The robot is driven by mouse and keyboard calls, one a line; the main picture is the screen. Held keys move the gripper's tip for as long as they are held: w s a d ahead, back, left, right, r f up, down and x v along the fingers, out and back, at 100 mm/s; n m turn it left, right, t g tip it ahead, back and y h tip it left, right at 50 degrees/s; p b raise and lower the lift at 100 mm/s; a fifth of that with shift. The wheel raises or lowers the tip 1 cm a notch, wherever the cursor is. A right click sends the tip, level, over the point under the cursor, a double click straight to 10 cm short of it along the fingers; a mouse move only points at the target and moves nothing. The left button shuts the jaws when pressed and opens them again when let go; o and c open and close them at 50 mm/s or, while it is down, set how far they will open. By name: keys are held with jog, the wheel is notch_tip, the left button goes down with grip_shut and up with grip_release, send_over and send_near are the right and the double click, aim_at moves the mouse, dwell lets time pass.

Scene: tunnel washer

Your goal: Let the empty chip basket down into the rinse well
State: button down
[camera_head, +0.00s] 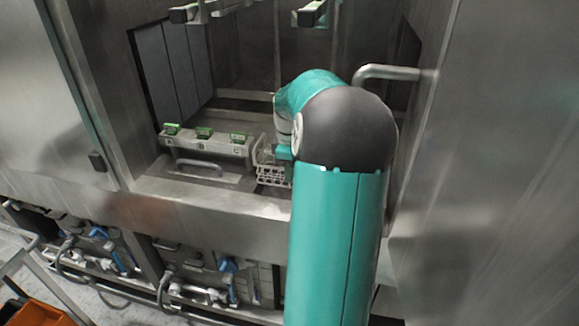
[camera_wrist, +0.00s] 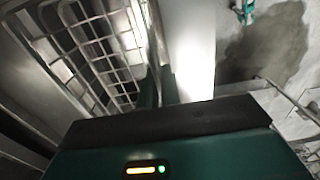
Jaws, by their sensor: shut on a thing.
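The chip basket (camera_head: 272,174) is a pale wire basket and hangs by my gripper (camera_head: 284,153), inside the washer's opening. Most of its right side is hidden behind my arm in the head view. In the wrist view the basket's wire grid (camera_wrist: 92,42) fills the upper left, tilted in the picture, and no load shows in it. My gripper (camera_wrist: 160,88) is shut on the basket, at its upper wire part; the exact contact is unclear. The rinse well is not clearly seen; my arm and the basket hide the area below.
A metal strip with several green-topped labelled blocks (camera_head: 204,133) stands just left of the basket. A lid with a bar handle (camera_head: 200,167) lies in front of it. The front ledge (camera_head: 215,200) is bare.

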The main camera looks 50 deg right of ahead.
aim_at(289, 187)
jog(key=shift+f, duration=3.35)
jog(key=c, duration=1.5)
grip_release()
notch_tip(289, 187, up, 14)
jog(key=shift+f, duration=0.1)
